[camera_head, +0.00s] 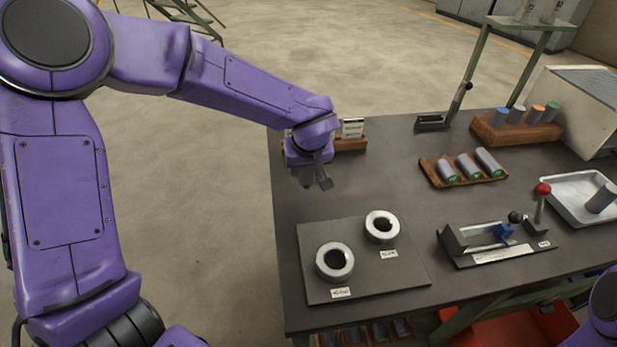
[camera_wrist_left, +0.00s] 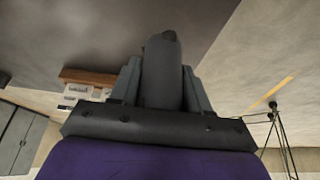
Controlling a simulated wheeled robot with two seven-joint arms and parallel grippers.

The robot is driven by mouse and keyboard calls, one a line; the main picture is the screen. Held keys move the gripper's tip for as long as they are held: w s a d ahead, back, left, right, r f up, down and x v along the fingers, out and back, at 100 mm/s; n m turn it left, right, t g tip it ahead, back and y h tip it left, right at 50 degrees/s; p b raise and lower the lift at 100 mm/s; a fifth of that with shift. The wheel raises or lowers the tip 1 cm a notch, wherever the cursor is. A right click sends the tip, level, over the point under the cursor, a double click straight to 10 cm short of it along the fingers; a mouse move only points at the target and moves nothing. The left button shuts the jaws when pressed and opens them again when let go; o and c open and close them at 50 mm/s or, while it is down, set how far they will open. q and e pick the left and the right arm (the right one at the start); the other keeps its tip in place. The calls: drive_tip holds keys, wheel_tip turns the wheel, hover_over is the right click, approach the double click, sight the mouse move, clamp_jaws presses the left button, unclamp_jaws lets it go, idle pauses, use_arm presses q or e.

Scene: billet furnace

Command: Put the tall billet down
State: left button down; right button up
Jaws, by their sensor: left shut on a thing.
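My left gripper (camera_head: 316,182) is over the left part of the dark table, beyond the two ring sockets. In the left wrist view its two fingers (camera_wrist_left: 162,85) are shut on a dark grey billet (camera_wrist_left: 162,68) with a rounded end, which sticks out past the fingertips. In the head view the billet cannot be told apart from the dark fingers. A dark plate (camera_head: 405,280) lies at the table's near left, bearing a near ring socket (camera_head: 334,276) and a far ring socket (camera_head: 370,226), both with dark, empty-looking holes and small labels. My right gripper is out of view.
A wooden card holder (camera_head: 350,145) stands close behind the left gripper. To the right are a wooden cradle (camera_head: 434,177) of green-ended cylinders, a wooden block (camera_head: 525,136) of upright cylinders, a clamp fixture (camera_head: 455,240) and a white tray (camera_head: 565,199). Table between gripper and plate is bare.

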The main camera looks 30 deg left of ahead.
sight(309, 177)
use_arm(q)
drive_tip(key=shift+w+a+f, duration=0.25)
drive_tip(key=shift+w+f, duration=0.8)
drive_tip(key=shift+w, duration=0.1)
wheel_tip(309, 177, down, 3)
drive_tip(key=shift+s+r, duration=0.1)
drive_tip(key=shift+s, duration=0.05)
drive_tip(key=shift+w+f, duration=0.25)
drive_tip(key=shift+f, duration=0.2)
drive_tip(key=shift+s, duration=0.2)
drive_tip(key=c, duration=0.5)
unclamp_jaws()
drive_tip(key=v, duration=1.2)
drive_tip(key=shift+s+r+p, duration=0.1)
drive_tip(key=shift+p, duration=0.2)
